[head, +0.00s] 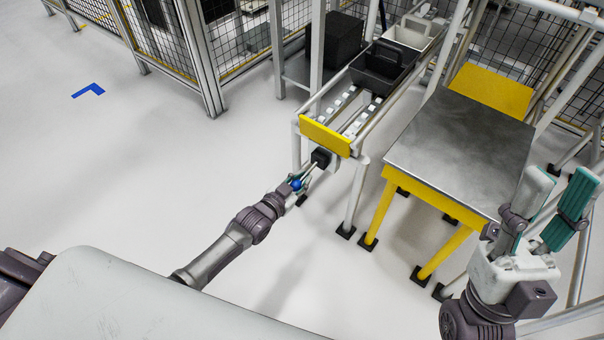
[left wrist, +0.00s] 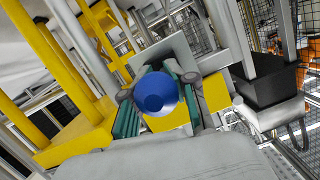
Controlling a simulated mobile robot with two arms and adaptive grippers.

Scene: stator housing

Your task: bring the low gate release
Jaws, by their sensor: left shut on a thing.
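The low gate release shows as a lever with a blue ball knob (head: 296,184) and a black mount (head: 320,157), under the yellow gate plate (head: 325,137) at the near end of a roller rack. My left gripper (head: 298,182) is shut on the knob. In the left wrist view the blue knob (left wrist: 156,93) sits between the green finger pads of my left gripper (left wrist: 158,105). The knob hides most of the lever there. My right gripper (head: 560,195) is open and empty, raised at the right of the head view.
A dark bin (head: 383,68) stands on the rack behind the yellow plate, with a pale bin (head: 413,33) farther back. A metal-topped table (head: 460,150) with yellow legs stands right of the rack. The floor to the left is clear up to the mesh fence.

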